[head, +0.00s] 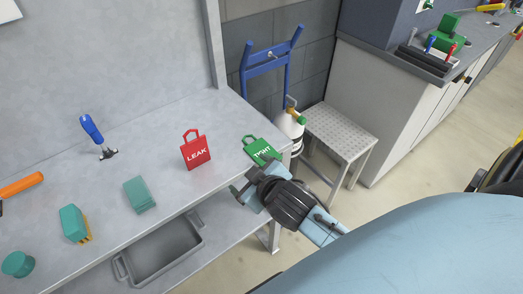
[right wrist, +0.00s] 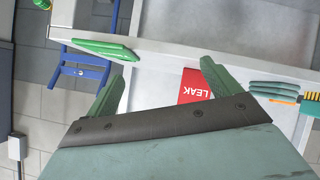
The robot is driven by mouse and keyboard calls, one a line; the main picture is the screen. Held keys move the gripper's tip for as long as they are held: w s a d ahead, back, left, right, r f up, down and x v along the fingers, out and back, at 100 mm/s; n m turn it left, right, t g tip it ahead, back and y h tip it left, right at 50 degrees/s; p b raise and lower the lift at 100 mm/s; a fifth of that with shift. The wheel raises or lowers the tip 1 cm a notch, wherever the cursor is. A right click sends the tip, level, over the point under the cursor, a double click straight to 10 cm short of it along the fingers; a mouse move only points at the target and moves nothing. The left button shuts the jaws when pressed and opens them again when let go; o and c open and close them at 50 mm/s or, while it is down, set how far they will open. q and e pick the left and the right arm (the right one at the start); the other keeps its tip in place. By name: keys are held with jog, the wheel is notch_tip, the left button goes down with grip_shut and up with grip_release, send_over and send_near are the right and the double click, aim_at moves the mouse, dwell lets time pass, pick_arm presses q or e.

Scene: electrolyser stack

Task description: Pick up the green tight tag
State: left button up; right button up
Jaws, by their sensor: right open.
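The green TIGHT tag (head: 263,152) is at the right end of the grey workbench, near its front corner. In the right wrist view the tag (right wrist: 100,47) is seen nearly edge-on, just beyond the left fingertip. My right gripper (head: 245,181) is open and empty, close to the tag on its near side. In the right wrist view the gripper (right wrist: 162,70) has its fingers wide apart, and the tag is not between them. The red LEAK tag (head: 196,152) stands left of the green tag; it also shows in the right wrist view (right wrist: 194,86). My left gripper is not in view.
Teal blocks (head: 140,194) and a blue-handled tool (head: 92,130) are on the bench (head: 225,125). A grey bin (head: 165,252) sits on the lower shelf. A blue hand truck (head: 269,65), a gas bottle (head: 289,130) and a small metal table (head: 342,130) stand right of the bench.

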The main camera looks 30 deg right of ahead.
jog(key=w+a+r+n+t+y, duration=0.4)
jog(key=w+r, duration=0.1)
jog(key=r, duration=0.3)
jog(key=w+a+r+n+t+y, duration=0.3)
jog(key=w+a+r+n+t, duration=0.15)
jog(key=r, duration=0.35)
jog(key=s+a+r+n+g+y, duration=0.1)
jog(key=a+r+n+g+y, duration=0.5)
jog(key=n+y, duration=0.4)
jog(key=n+g+h, duration=1.4)
jog(key=h, duration=0.2)
send_over(257, 147)
notch_tip(257, 147, down, 10)
notch_tip(257, 147, down, 7)
jog(key=shift+s+d+r+p, duration=0.1)
jog(key=shift+s+d+p, duration=0.05)
jog(key=shift+p, duration=0.2)
jog(key=shift+f+p, duration=0.35)
jog(key=shift+f, duration=2.65)
jog(key=shift+f, duration=0.1)
jog(key=c, duration=1.1)
